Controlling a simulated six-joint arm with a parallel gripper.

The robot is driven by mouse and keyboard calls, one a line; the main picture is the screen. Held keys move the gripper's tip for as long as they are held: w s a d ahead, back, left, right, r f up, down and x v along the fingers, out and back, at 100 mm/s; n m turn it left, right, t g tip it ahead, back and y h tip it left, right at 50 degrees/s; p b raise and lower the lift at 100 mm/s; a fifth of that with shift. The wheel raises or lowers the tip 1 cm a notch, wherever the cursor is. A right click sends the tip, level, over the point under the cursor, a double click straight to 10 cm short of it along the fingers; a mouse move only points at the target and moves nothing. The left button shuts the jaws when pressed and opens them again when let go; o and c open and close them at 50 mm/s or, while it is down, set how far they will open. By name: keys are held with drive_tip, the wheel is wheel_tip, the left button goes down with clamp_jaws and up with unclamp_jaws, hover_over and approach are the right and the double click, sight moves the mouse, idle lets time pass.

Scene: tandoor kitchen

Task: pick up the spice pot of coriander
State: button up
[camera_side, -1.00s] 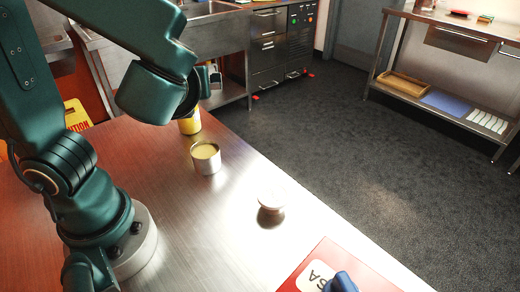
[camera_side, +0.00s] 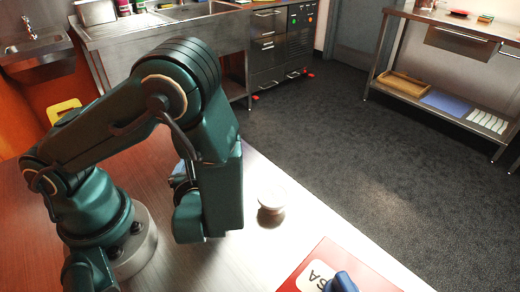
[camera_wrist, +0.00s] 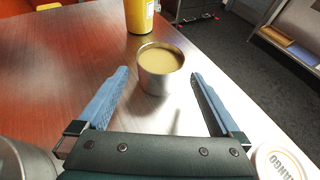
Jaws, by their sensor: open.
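A round metal pot (camera_wrist: 161,84) filled with dull yellow-green powder stands upright on the table in the wrist view. No name shows on it, so I cannot confirm it is the coriander. My gripper (camera_wrist: 160,76) is open, with its two blue fingers on either side of the pot's lower part in the picture. Gaps show on both sides, and nothing is held. How far the fingertips reach along the pot is unclear. In the side view my arm hides the pot and most of the gripper.
A yellow container (camera_wrist: 139,16) stands just beyond the pot. A white-lidded jar (camera_side: 271,197) stands to the right; in the wrist view its lid (camera_wrist: 279,162) reads "MANGO". A red flat item (camera_side: 365,270) with a blue object (camera_side: 341,283) lies at the front edge.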

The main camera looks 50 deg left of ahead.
drive_tip(key=shift+f, duration=0.5)
drive_tip(key=shift+x, duration=2.55)
drive_tip(key=shift+c, duration=0.3)
drive_tip(key=c, duration=1.2)
drive_tip(key=shift+r, duration=0.2)
